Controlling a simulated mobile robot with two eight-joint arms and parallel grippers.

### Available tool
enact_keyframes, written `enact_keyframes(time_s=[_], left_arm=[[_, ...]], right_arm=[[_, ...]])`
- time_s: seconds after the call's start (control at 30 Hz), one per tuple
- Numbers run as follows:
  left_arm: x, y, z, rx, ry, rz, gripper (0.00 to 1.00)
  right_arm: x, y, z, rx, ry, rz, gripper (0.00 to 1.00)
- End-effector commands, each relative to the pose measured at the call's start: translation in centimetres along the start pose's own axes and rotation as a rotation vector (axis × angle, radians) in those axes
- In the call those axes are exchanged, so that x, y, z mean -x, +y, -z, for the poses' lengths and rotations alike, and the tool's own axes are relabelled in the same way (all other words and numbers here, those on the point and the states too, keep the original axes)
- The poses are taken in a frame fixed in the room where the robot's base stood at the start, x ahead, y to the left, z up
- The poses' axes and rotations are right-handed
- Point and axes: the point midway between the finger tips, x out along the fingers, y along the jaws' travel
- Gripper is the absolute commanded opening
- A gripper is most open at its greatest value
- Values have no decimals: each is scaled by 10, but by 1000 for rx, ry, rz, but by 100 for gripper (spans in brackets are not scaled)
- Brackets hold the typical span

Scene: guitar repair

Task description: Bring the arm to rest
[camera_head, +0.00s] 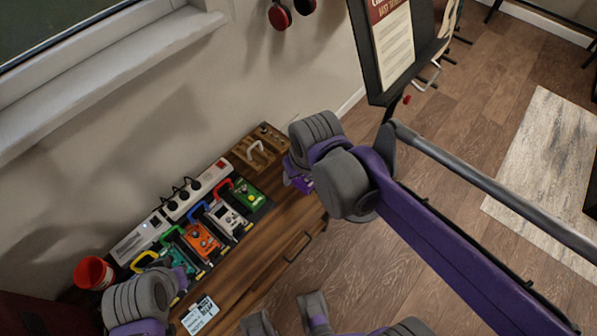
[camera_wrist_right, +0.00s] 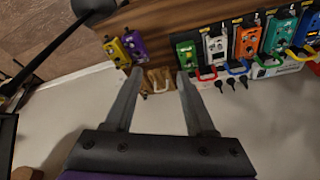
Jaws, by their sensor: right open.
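My right gripper (camera_head: 286,308) is at the bottom edge of the head view, where its finger parts stand apart. In the right wrist view its two grey fingers (camera_wrist_right: 158,85) are open with nothing between them, and the cabinet and wall lie beyond. My right arm (camera_head: 440,240) crosses the head view from the lower right, with its grey joint in front of the cabinet's right end. My left arm (camera_head: 140,302) shows at the lower left, with a grey ribbed joint near the red cup. I cannot make out the left gripper.
A black stand (camera_head: 388,45) holds a printed sheet. Wood floor (camera_head: 480,110) lies to the right.

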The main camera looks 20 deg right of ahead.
Motion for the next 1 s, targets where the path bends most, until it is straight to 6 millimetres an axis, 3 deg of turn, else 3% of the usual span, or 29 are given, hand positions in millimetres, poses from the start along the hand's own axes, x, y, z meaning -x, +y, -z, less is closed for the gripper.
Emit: enact_keyframes(time_s=[0.37,0.47,0.7,0.83,1.0], left_arm=[[2,0,1,0,1,0,0],[10,0,7,0,4,0,0],[43,0,32,0,22,0,0],[54,0,42,0,29,0,0],[56,0,44,0,31,0,0]], right_arm=[[2,1,-2,-2,3,-1,55],[12,6,-13,-13,24,-5,55],[41,26,-64,-65,126,-26,55],[44,32,-82,-84,167,-36,55],[43,34,-90,-91,184,-40,55]])
